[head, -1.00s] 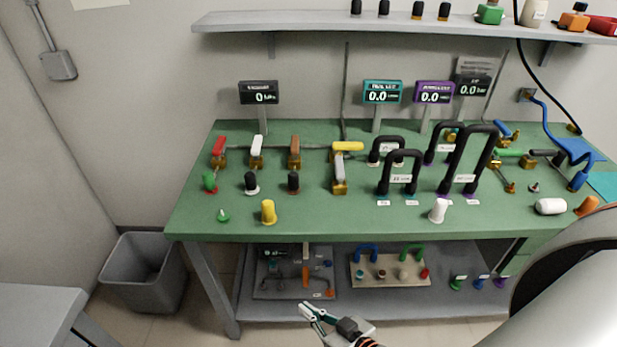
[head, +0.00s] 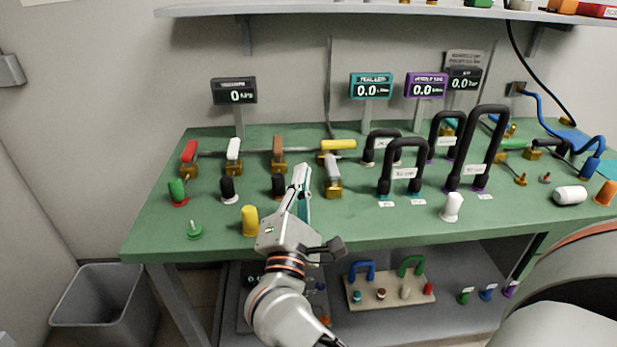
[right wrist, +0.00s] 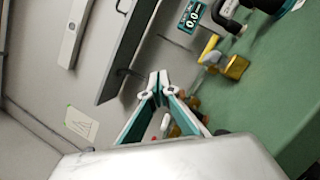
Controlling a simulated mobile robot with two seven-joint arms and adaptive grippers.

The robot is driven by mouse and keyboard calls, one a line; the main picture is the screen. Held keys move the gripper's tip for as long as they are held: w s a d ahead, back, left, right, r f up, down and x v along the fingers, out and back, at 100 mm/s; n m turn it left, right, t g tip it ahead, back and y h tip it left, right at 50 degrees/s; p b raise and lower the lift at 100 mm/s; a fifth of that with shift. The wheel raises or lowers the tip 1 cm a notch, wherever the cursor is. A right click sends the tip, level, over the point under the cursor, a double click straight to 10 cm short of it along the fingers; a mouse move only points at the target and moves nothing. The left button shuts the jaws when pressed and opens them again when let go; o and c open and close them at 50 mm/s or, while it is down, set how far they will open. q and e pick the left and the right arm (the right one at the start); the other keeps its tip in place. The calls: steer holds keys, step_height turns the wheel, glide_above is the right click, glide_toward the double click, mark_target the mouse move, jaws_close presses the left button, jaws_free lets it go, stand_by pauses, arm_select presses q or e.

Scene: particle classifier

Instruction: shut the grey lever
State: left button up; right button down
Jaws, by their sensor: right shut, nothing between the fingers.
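The grey lever (head: 332,167) stands on the green bench in the head view. Its handle runs back from a brass valve body (head: 333,189) toward the yellow lever (head: 338,145) behind it. My right gripper (head: 303,172) is shut and empty, with its fingertips to the left of the grey lever, beside the black knob (head: 279,184). A gap shows between the fingertips and the lever. In the right wrist view the shut fingertips (right wrist: 157,86) are at centre, with a brass valve body (right wrist: 236,67) to their right. My left gripper is not in view.
Red (head: 189,151), white (head: 234,149) and brown (head: 278,147) levers stand to the left. Tall black handles (head: 403,165) stand close on the right. A yellow knob (head: 249,220) is near the front edge. A shelf (head: 370,11) hangs above.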

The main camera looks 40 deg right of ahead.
mark_target(331, 170)
steer(key=f+m+g, duration=0.1)
steer(key=f+m, duration=0.1)
steer(key=w+f+m+y+b, duration=0.1)
steer(key=f+m, duration=0.1)
steer(key=w+f+m+g, duration=0.1)
steer(key=f+m, duration=0.1)
steer(key=shift+w+g+y, duration=0.25)
steer(key=shift+g+y, duration=0.05)
steer(key=shift+w+a+f+m+b, duration=0.1)
steer(key=shift+w+f+m+b, duration=0.1)
steer(key=shift+m+b, duration=0.3)
steer(key=shift+r, duration=0.1)
steer(key=x, duration=0.9)
steer(key=shift+f, duration=0.2)
steer(key=d, duration=0.1)
steer(key=s+d, duration=0.1)
steer(key=d, duration=0.1)
steer(key=shift+s+d, duration=0.25)
steer(key=shift+d, duration=0.3)
